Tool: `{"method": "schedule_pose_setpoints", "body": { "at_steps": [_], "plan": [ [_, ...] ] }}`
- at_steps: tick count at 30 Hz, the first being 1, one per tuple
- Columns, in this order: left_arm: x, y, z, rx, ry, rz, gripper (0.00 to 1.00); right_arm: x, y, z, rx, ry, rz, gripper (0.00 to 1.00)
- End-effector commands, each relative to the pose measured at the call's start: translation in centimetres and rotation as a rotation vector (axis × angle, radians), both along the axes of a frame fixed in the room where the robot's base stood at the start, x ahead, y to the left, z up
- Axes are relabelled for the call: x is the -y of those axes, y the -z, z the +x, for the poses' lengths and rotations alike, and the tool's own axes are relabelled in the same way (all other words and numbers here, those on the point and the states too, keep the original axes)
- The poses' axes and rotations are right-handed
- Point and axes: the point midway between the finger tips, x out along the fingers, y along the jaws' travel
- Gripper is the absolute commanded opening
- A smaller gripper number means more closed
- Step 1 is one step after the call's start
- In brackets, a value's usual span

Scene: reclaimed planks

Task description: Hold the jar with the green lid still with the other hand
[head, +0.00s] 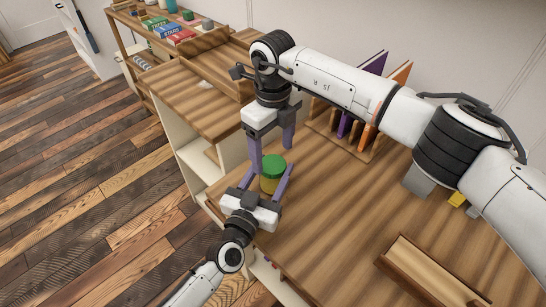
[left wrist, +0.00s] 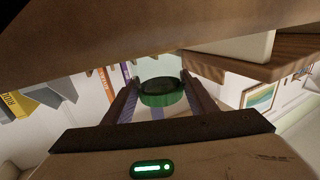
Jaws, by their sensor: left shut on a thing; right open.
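The jar with the green lid (head: 272,184) stands upright on the wooden desk (head: 310,230), close to its left edge. Its body looks yellowish; the lid (head: 273,165) is green. My left gripper (head: 266,178) comes in low from the front and is shut on the jar, one finger on each side. In the left wrist view the green lid (left wrist: 160,97) shows between the fingers. My right gripper (head: 272,159) is above the jar, pointing down, open, with its fingers on either side of the lid. I cannot tell whether they touch it.
A rack with purple and orange folders (head: 371,95) stands at the back of the desk. A shelf with books (head: 167,32) is at the far left. The desk middle is clear.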

Motion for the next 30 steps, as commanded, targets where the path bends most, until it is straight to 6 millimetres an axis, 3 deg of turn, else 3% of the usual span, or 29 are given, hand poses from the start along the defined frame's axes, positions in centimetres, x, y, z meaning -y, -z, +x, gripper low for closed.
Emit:
{"method": "schedule_pose_setpoints", "body": {
  "at_steps": [6,12,24,25,28,30],
  "plan": [
    [0.0,0.1,0.0,-0.001,0.0,0.0,0.0,0.1,-5.0,0.1,0.004,0.0,0.0,0.71],
    [0.0,0.1,0.0,-0.001,0.0,0.0,0.0,0.1,-7.8,0.1,0.001,0.001,-0.001,0.71],
    [0.0,0.0,0.0,-0.001,0.0,0.0,0.0,0.0,-8.6,0.0,0.0,0.001,0.0,0.71],
    [0.0,0.1,0.0,-0.001,0.0,0.0,0.53,0.0,-8.6,0.0,0.0,0.0,0.0,0.71],
    [0.0,0.0,0.0,-0.001,0.0,0.0,0.7,0.0,-8.6,0.0,0.0,0.0,0.0,0.71],
    [0.0,0.0,0.0,-0.001,0.0,0.0,0.73,0.0,-8.6,0.0,0.0,0.0,0.0,0.71]
  ]
}}
